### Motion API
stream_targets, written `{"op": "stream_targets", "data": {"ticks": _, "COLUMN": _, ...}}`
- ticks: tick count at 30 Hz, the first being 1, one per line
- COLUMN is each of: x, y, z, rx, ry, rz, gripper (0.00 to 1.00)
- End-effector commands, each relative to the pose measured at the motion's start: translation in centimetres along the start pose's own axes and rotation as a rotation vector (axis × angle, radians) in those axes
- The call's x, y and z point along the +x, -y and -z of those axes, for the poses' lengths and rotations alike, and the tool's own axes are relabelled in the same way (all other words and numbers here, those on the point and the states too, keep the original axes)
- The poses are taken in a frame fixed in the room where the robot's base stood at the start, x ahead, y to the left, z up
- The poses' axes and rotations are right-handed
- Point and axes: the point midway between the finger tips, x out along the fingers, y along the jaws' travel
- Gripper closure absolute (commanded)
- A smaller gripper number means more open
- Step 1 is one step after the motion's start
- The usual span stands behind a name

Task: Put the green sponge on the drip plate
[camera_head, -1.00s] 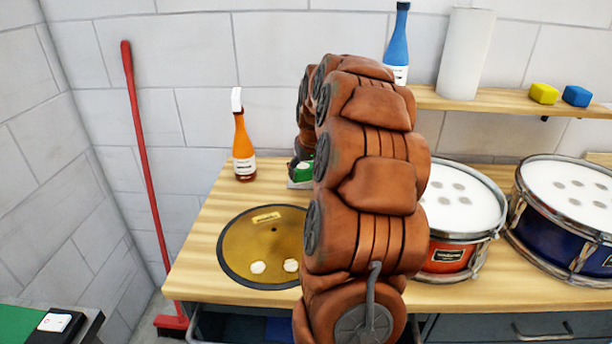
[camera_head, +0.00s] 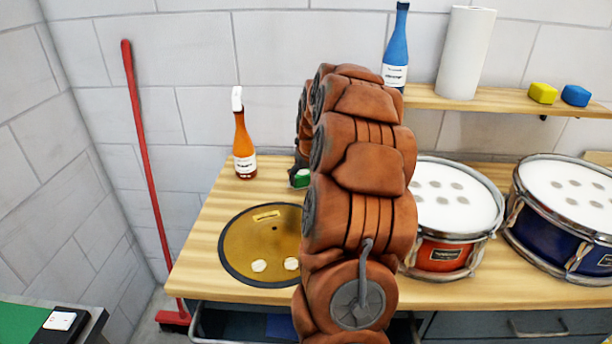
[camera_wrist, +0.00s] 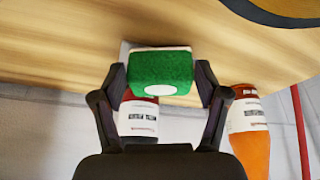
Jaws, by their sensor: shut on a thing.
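The green sponge (camera_wrist: 160,70) is held between the two dark fingers of my gripper (camera_wrist: 160,80) in the wrist view. It has a pale edge and a white round spot. In the head view a small part of the sponge (camera_head: 301,179) shows left of my arm, above the back of the bench. My arm hides most of the gripper there. A round golden-brown plate (camera_head: 240,235) with a dark rim, seemingly the drip plate, lies on the bench to the front left of the sponge. My arm covers its right edge. Part of its rim shows in the wrist view (camera_wrist: 262,15).
Two pale lumps (camera_head: 259,265) and a yellow label lie on the plate. An orange spray bottle (camera_head: 244,150) stands behind it. A dark red labelled bottle (camera_wrist: 138,118) shows near the gripper. Red (camera_head: 445,250) and blue (camera_head: 565,230) drums stand right. Bare wood surrounds the plate's left side.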

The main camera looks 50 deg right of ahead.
Motion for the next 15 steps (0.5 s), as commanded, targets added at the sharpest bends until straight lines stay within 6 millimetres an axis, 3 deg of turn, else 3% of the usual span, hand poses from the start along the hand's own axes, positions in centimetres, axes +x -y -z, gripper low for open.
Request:
{"op": "stream_targets", "data": {"ticks": 6, "x": 0.40, "y": 0.01, "z": -0.16, "rx": 0.000, "ry": 0.000, "rz": 0.000, "gripper": 0.65}}
{"op": "stream_targets", "data": {"ticks": 7, "x": 0.33, "y": 0.01, "z": -0.13, "rx": 0.000, "ry": 0.000, "rz": 0.000, "gripper": 0.24}}
{"op": "stream_targets", "data": {"ticks": 13, "x": 0.27, "y": 0.01, "z": -0.11, "rx": 0.000, "ry": 0.000, "rz": 0.000, "gripper": 0.04}}
{"op": "stream_targets", "data": {"ticks": 15, "x": 0.27, "y": 0.01, "z": -0.11, "rx": 0.000, "ry": 0.000, "rz": 0.000, "gripper": 0.01}}
